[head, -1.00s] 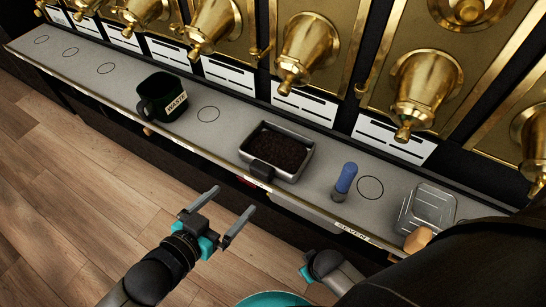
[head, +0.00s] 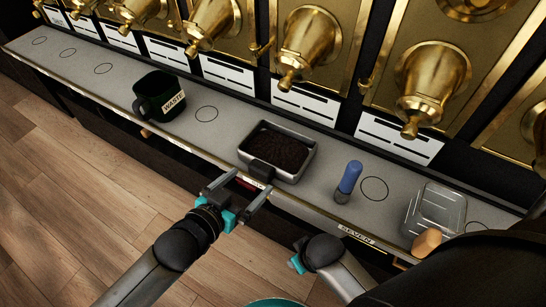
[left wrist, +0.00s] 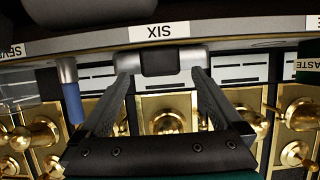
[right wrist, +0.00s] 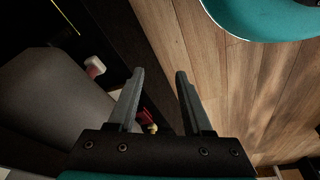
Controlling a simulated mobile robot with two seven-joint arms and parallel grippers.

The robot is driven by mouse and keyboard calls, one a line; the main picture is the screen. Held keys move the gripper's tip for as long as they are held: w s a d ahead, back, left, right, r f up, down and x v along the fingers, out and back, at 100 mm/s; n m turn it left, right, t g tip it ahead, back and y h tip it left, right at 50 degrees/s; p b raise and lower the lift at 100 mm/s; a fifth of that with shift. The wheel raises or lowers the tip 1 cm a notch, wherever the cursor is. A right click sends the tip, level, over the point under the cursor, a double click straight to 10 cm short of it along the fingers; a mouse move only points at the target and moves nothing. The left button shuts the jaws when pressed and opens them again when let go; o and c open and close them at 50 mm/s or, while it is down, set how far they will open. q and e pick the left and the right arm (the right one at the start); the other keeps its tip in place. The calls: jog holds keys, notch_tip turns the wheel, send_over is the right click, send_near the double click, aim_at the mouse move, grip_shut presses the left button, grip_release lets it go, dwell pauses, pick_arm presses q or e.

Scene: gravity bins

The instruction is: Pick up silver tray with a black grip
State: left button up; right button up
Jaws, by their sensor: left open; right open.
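The silver tray (head: 303,162) holds dark brown grounds and sits on the grey shelf below the brass dispensers. Its black grip (head: 263,171) faces the front edge, and it also shows in the left wrist view (left wrist: 160,63). My left gripper (head: 250,183) is open in front of the grip. In the left wrist view its fingers point at the tray's front, one to each side of the black grip; whether they touch it I cannot tell. My right gripper (right wrist: 158,75) is open and empty, low by the wood floor. Its fingers are not clear in the head view.
A blue-topped cylinder (head: 348,181) stands right of the tray. A clear container (head: 438,208) with a wooden knob is farther right. A dark green WASTE cup (head: 160,96) stands left. Brass dispensers (head: 307,45) overhang the back. The shelf between cup and tray is clear.

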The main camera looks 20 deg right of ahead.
aim_at(258, 173)
pick_arm(q)
jog(key=b+x, duration=0.1)
jog(key=x, duration=0.2)
jog(key=shift+w+d+r+b, duration=0.15)
jog(key=shift+r+b, duration=0.05)
jog(key=shift+b, duration=0.2)
jog(key=shift+w+d+f+b, duration=0.2)
jog(key=shift+w+d+b, duration=0.15)
jog(key=shift+d, duration=0.15)
pick_arm(e)
jog(key=shift+t, duration=0.4)
jog(key=shift+w+a+r, duration=0.1)
jog(key=shift+w+r, duration=0.25)
jog(key=shift+r, duration=0.55)
jog(key=shift+w+r, duration=0.3)
jog(key=shift+r, duration=0.55)
jog(key=shift+w+a+r, duration=0.1)
jog(key=shift+w+r, duration=0.25)
jog(key=shift+r, duration=0.55)
pick_arm(q)
grip_shut()
